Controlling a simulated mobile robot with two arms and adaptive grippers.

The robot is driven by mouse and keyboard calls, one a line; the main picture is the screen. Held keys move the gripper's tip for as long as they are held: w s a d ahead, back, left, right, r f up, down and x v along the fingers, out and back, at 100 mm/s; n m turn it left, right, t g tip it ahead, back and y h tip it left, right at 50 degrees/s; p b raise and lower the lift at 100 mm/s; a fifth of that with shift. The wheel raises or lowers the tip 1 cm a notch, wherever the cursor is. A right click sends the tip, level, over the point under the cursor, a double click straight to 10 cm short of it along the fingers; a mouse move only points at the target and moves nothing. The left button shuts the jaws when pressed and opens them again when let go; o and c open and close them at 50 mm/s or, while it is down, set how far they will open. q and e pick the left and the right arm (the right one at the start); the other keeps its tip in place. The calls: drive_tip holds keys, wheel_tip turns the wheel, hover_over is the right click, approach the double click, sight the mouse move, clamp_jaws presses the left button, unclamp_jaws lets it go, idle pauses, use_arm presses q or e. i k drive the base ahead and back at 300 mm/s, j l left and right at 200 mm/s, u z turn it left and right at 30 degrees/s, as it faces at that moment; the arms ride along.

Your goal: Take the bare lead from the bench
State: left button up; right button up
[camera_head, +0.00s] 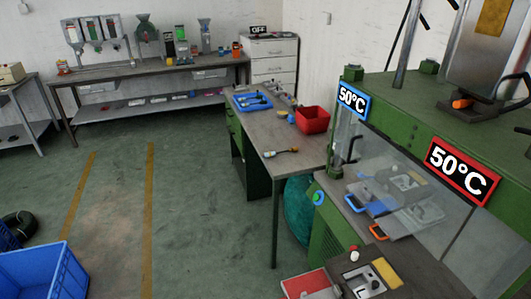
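A blue tray (239,107) with several blue and dark pieces stands at the bench's far end. Neither of my grippers shows in the head view.
A red bin (312,121) stands on the bench behind the lead. A green press with 50°C signs (463,172) and a clear guard stands at the right. A blue crate (40,275) is at lower left. Open floor (190,200) lies left of the bench.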

sight(294, 148)
drive_tip(key=i+j, duration=0.2)
drive_tip(key=j, duration=0.2)
drive_tip(key=i+j+z, duration=0.15)
drive_tip(key=j, duration=0.2)
drive_tip(key=i+j, duration=0.2)
drive_tip(key=j, duration=0.2)
drive_tip(key=i+j+z, duration=0.15)
drive_tip(key=j, duration=0.25)
